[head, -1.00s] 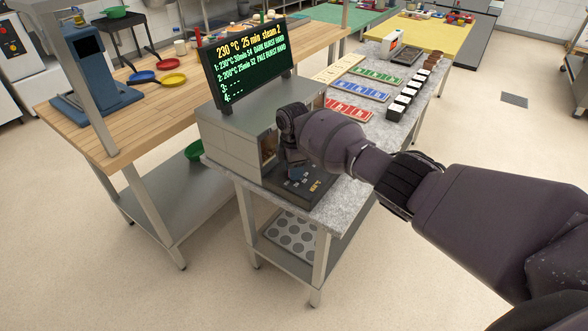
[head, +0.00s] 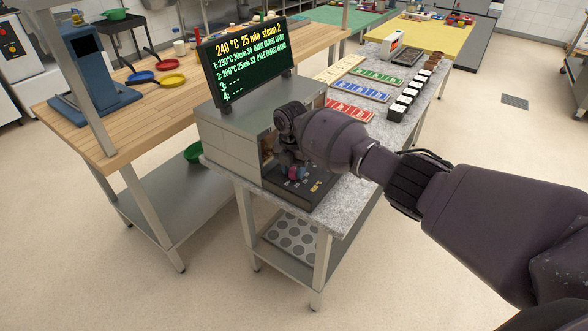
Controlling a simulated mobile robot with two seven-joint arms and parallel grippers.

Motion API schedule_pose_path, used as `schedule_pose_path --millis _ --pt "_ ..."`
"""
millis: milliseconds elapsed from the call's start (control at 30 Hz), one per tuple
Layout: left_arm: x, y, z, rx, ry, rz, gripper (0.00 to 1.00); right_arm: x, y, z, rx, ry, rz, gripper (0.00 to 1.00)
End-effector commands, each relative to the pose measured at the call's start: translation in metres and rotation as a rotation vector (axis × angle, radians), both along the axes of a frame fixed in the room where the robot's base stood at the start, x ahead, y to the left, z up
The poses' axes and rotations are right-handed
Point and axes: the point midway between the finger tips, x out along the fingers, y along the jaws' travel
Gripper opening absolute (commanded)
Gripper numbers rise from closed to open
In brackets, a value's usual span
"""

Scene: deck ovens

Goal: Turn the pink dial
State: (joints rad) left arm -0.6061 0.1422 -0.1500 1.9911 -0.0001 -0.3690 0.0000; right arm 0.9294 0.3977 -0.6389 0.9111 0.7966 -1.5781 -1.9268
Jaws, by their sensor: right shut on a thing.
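The pink dial (head: 295,173) sits on the dark control panel (head: 312,187) at the front of the small grey oven (head: 228,140). It is partly hidden by my right gripper (head: 291,168), which comes down from above and is shut on it. Blue shows beside the pink at the fingertips. The display (head: 245,62) on top of the oven reads 240 °C, 25 min, steam 2, with listed programs below. My left gripper is not in view.
Red cards (head: 349,109), blue cards (head: 361,91) and a row of black-and-white blocks (head: 403,100) stand on the grey counter behind the panel. A wooden table (head: 150,110) is at left. The counter's front edge lies close to the panel.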

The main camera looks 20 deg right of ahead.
Motion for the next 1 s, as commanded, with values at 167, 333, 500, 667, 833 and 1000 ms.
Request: schedule_pose_path --millis 167,333,500,667,833,1000 --pt "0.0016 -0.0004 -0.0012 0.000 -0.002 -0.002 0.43 -0.0011 0.0004 -0.0018 0.000 0.004 0.054 0.11" --pt "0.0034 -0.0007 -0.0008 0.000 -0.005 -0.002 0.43 -0.0012 0.0005 -0.0015 0.001 0.004 0.077 0.11" --pt "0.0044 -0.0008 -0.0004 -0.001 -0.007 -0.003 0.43 -0.0011 0.0006 -0.0013 0.001 0.004 0.081 0.11" --pt "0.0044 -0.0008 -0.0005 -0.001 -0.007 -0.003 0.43 -0.0011 0.0006 -0.0013 0.000 0.003 0.080 0.11" --pt "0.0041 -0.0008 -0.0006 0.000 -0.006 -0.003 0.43 -0.0010 0.0004 -0.0011 0.000 0.003 0.079 0.52" --pt "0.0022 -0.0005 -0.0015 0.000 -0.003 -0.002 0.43 -0.0004 0.0003 -0.0006 0.000 0.001 0.078 0.60"
